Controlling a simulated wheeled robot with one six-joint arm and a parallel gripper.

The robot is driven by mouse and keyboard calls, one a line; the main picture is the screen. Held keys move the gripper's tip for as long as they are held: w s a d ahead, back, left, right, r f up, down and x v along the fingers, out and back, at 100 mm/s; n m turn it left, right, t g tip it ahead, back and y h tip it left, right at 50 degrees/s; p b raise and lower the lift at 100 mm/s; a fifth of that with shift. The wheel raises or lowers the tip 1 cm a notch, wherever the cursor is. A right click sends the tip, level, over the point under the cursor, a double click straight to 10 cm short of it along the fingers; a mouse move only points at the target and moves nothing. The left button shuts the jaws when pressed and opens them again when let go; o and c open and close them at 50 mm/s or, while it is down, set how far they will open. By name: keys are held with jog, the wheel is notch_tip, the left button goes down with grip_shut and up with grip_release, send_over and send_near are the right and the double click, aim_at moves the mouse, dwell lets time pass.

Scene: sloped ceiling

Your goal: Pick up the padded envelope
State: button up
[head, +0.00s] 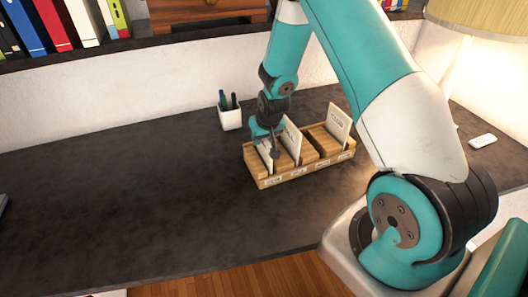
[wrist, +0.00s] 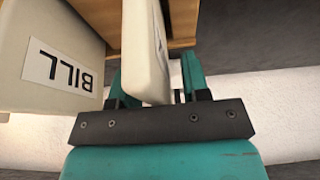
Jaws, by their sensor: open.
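A thick cream piece, which looks like the padded envelope (wrist: 146,50), stands between the fingers of my gripper (wrist: 152,78) in the wrist view. The fingers are open on either side of it; the left finger is close to it and a gap shows at the right. In the head view my gripper (head: 266,142) is down at the left end of a wooden sorter (head: 305,172), over a pale upright piece (head: 265,157). A second pale piece (head: 293,134) stands just right of it. In the wrist view a piece labelled BILL (wrist: 45,45) is beside the gripper.
Another pale labelled piece (head: 339,122) stands in the sorter's right part. A white pen cup (head: 230,117) is behind and left of the sorter. A lamp (head: 480,20) and small white object (head: 483,141) are at the right. The dark desk (head: 120,190) is clear at the left.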

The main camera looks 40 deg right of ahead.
dwell(0.3)
grip_shut()
notch_tip(320, 180, up, 20)
jog(key=b, duration=0.2)
jog(key=shift+r+b, duration=0.25)
jog(key=shift+b, duration=0.15)
dwell(0.4)
